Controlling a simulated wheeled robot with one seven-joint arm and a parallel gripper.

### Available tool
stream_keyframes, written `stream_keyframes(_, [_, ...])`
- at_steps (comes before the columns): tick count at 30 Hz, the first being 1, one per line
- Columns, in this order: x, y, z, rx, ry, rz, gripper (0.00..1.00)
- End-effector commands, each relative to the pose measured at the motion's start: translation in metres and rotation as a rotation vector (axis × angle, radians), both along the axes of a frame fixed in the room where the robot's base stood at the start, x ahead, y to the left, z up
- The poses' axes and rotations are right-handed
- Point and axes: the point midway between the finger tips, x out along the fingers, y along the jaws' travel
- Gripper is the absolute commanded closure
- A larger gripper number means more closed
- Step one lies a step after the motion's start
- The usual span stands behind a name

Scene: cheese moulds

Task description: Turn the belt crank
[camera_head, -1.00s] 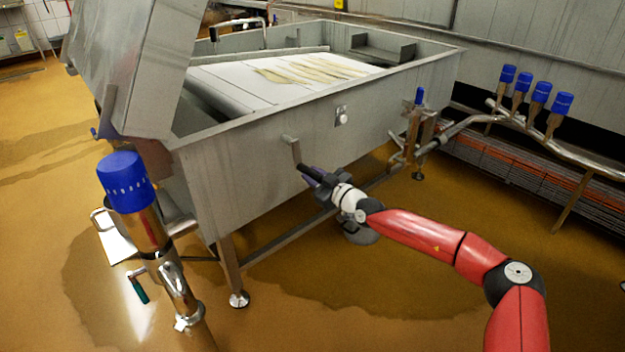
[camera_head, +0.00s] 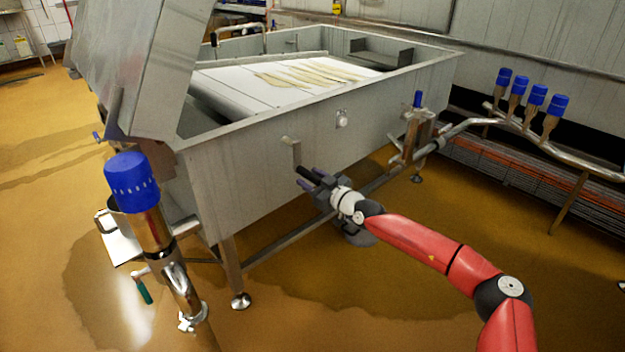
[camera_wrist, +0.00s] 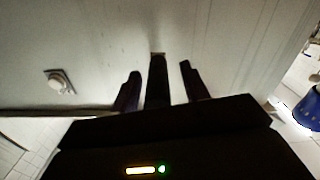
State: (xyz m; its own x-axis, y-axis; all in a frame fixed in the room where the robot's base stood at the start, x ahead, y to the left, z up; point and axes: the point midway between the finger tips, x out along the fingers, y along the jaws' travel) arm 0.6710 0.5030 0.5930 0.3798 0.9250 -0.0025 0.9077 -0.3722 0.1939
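The belt crank (camera_head: 296,152) is on the near side wall of the metal vat (camera_head: 240,170). It has a bent metal arm and a black handle (camera_head: 308,175) pointing outward. My gripper (camera_head: 313,181) is at that handle, on the outer side of the vat. In the wrist view the black handle (camera_wrist: 157,82) lies between the two fingers of my gripper (camera_wrist: 160,84), with a gap visible on each side. The fingers are apart and do not appear to press on the handle. The crank's metal arm is mostly hidden in the wrist view.
A round knob (camera_head: 342,119) sits on the vat wall right of the crank. A blue-capped pipe (camera_head: 131,184) stands at the left front. Blue-topped valves (camera_head: 536,94) and a pipe are at the right. The wet floor (camera_head: 330,300) in front is mostly clear.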

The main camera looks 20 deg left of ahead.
Motion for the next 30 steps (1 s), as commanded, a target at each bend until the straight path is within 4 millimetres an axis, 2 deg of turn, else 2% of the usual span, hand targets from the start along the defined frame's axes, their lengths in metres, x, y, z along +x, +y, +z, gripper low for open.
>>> stream_keyframes(8, [0.0, -0.003, 0.002, 0.002, -0.002, -0.003, 0.55])
stream_keyframes(11, [-0.003, -0.011, 0.003, 0.001, -0.005, -0.002, 0.55])
stream_keyframes(21, [-0.024, -0.062, 0.001, 0.0, 0.0, -0.002, 0.55])
stream_keyframes(25, [-0.028, -0.071, 0.0, 0.001, -0.001, -0.002, 0.55])
stream_keyframes(30, [-0.03, -0.073, 0.0, 0.0, 0.0, -0.001, 0.55])
